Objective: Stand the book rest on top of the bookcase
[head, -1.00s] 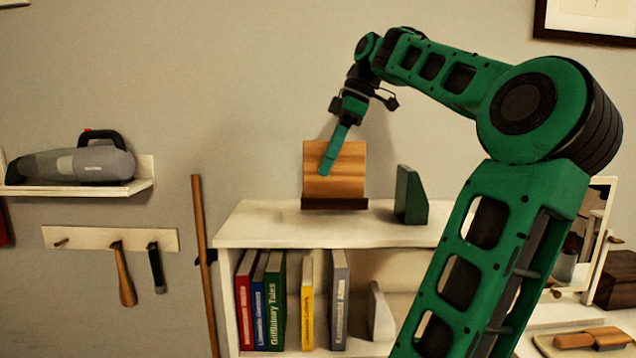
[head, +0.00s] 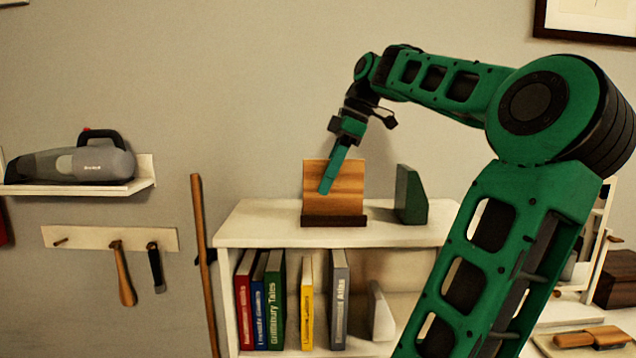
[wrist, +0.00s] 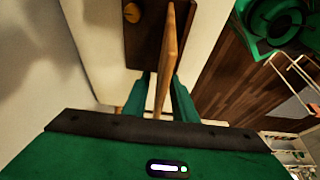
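The book rest (head: 347,185) is a striped wooden panel standing upright on a dark base. It is over the front middle of the white bookcase (head: 270,237) top, and its base appears to be at the surface; I cannot tell for sure whether it touches. My gripper (head: 326,187) reaches down from above, shut on the panel's upper part. In the wrist view the panel (wrist: 166,75) stands edge-on between my two green fingers, with the dark base (wrist: 140,45) beyond it. One finger hides part of the panel in the head view.
A dark green bookend (head: 410,195) stands on the bookcase top, just right of the book rest. Several books (head: 272,300) stand on the shelf below. A wooden pole (head: 203,260) is at the bookcase's left side. The top's left end is clear.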

